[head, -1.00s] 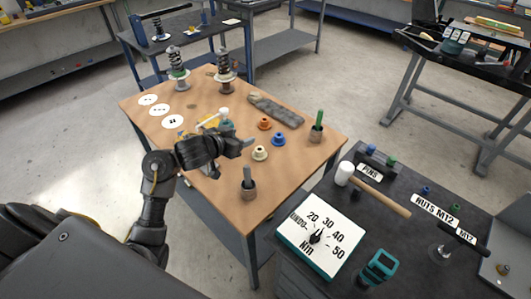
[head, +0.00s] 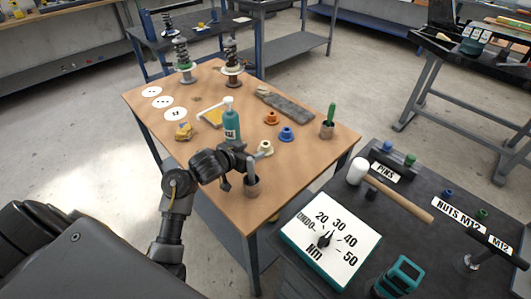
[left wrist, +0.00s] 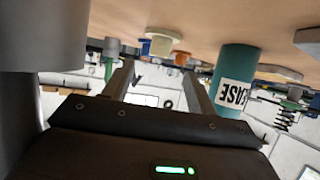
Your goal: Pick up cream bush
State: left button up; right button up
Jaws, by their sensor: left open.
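The cream bush (head: 266,147) stands on the wooden table, just beyond my left gripper and partly hidden by it in the head view. My left gripper (head: 256,161) is low over the table, between the teal grease bottle (head: 231,124) and a grey cup (head: 252,187). The left wrist view is upside down. There the cream bush (left wrist: 163,37) shows ahead, in line with the gap between the open, empty fingers (left wrist: 158,88). The bush appears apart from both fingers. My right gripper is not in view.
The grease bottle (left wrist: 236,80) and the cup (left wrist: 45,40) flank the gripper closely in the left wrist view. Beyond the cream bush stand a blue bush (head: 286,133) and an orange bush (head: 271,118). A pot with a green handle (head: 327,128) stands at the right edge.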

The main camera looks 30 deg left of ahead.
aim_at(266, 143)
pick_arm(q)
jog(key=shift+w+d+f, duration=0.1)
jog(key=shift+w, duration=0.45)
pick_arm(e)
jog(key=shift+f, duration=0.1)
pick_arm(q)
jog(key=b+x, duration=0.1)
jog(key=x, duration=0.4)
jog(key=shift+w+d+f+b, duration=0.1)
jog(key=shift+w+f+b, duration=0.05)
jog(key=shift+w+b, duration=0.15)
jog(key=shift+w+f, duration=0.1)
jog(key=shift+w, duration=0.1)
jog(key=c, duration=1.1)
jog(key=shift+o, duration=0.2)
jog(key=shift+r, duration=0.35)
notch_tip(266, 143, up, 9)
jog(key=p, duration=0.3)
jog(key=shift+r, duration=0.2)
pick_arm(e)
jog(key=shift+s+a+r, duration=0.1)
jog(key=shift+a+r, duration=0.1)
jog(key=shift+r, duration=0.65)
